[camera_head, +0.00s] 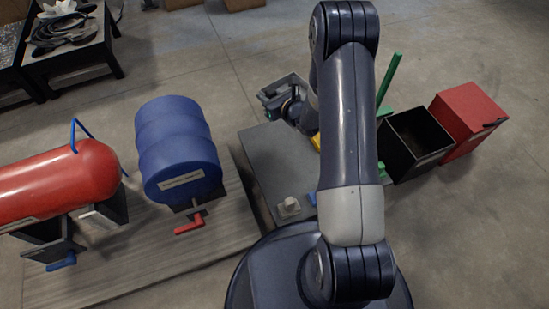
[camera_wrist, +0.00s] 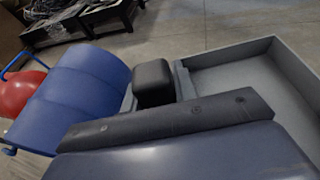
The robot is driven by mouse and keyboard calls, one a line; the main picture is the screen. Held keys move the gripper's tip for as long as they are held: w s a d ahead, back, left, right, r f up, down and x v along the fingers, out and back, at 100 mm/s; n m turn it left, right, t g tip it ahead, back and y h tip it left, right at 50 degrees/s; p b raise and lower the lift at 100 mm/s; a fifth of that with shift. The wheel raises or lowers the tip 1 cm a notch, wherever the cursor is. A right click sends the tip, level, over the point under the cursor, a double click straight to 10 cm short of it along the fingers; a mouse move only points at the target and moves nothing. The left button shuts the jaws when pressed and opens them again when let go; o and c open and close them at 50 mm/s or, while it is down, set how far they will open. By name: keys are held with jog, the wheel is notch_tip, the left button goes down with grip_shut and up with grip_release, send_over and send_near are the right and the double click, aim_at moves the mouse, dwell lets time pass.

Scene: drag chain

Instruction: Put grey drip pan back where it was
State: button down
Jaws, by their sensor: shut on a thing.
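The grey drip pan (camera_head: 293,80) is a shallow open tray at the far edge of the grey table in the head view, partly hidden by my gripper (camera_head: 279,97). My gripper is shut on the pan's near edge. In the wrist view the pan (camera_wrist: 232,80) fills the right side, its inside empty, with a dark finger (camera_wrist: 153,83) at its left wall. Whether the pan touches the table cannot be told.
A blue barrel (camera_head: 178,145) with a red tap (camera_head: 189,224) and a red tank (camera_head: 55,183) stand on a wooden platform (camera_head: 130,262) at left. The grey table (camera_head: 270,150) bears a small light block (camera_head: 289,207). Right are a green post (camera_head: 389,80), black bin (camera_head: 400,160) and red box (camera_head: 470,115).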

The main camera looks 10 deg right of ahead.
jog(key=shift+n+g+y, duration=0.4)
jog(key=shift+n+y, duration=0.3)
jog(key=shift+y, duration=0.1)
jog(key=shift+w+a+f+b, duration=0.45)
jog(key=shift+f+b, duration=1.45)
jog(key=shift+f, duration=3.2)
jog(key=shift+a+f+b, duration=0.9)
jog(key=shift+f+b, duration=0.95)
jog(key=shift+f, duration=3.3)
jog(key=shift+w+a+f+b, duration=0.45)
jog(key=shift+f+b, duration=1.45)
jog(key=shift+f, duration=3.2)
jog(key=shift+s+a, duration=0.2)
jog(key=c, duration=1.1)
grip_release()
jog(key=shift+f, duration=0.1)
